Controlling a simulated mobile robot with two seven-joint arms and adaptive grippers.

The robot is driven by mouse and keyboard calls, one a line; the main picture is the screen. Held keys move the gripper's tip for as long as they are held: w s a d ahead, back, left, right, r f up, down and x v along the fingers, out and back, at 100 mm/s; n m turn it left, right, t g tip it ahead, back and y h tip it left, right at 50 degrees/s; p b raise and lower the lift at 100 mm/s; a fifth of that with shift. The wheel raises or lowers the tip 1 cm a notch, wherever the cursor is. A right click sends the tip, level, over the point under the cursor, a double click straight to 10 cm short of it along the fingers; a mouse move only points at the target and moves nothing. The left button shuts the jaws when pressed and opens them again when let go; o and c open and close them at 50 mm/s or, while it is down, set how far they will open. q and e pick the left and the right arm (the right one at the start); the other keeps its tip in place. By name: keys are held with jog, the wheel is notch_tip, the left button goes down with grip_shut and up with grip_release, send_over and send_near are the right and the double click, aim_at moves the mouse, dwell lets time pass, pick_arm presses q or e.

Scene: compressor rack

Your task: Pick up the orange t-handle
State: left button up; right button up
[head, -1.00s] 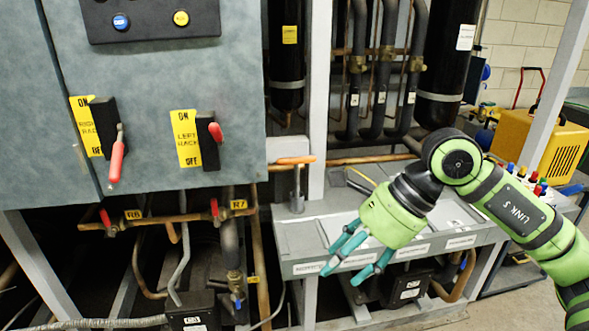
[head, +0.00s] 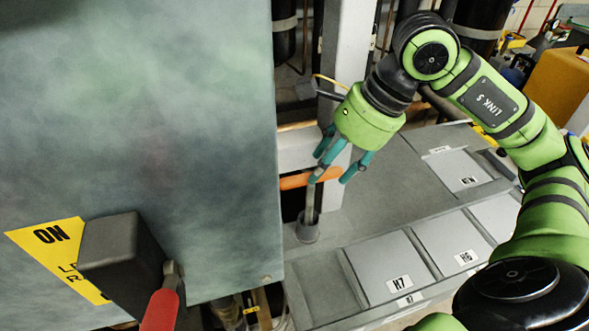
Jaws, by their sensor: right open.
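The orange t-handle (head: 296,181) has an orange crossbar on a grey metal stem that stands upright in a round grey socket (head: 308,230) on the grey bench. My right gripper (head: 338,172) is open, with its teal fingers pointing down at the t-handle. One finger overlaps the crossbar in the picture, and the fingers hide part of it. I cannot tell whether they touch it. My left gripper is not in view.
A large grey cabinet (head: 190,130) stands close on the left, with a red-handled switch (head: 162,308). A grey post (head: 345,60) rises behind the gripper. Bench lids (head: 390,268) lie to the right; a yellow case (head: 560,85) is at the far right.

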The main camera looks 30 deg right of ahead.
aim_at(312, 190)
jog(key=shift+w, duration=0.15)
jog(key=shift+a+f, duration=0.15)
jog(key=shift+s+a+f+p, duration=0.1)
jog(key=shift+a+f+p, duration=0.25)
jog(key=shift+f, duration=0.2)
jog(key=shift+s+a+f+p, duration=0.1)
jog(key=shift+a+f+p, duration=0.25)
jog(key=shift+f, duration=0.2)
jog(key=p+x, duration=0.1)
jog(key=x, duration=0.2)
jog(key=shift+w+a+f, duration=0.1)
jog(key=shift+f, duration=0.3)
jog(key=shift+w, duration=0.1)
jog(key=c, duration=1.1)
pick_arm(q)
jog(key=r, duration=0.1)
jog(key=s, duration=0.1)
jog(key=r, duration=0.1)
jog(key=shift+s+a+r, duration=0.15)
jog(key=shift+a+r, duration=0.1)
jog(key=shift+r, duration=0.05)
pick_arm(e)
jog(key=shift+r, duration=0.1)
grip_shut()
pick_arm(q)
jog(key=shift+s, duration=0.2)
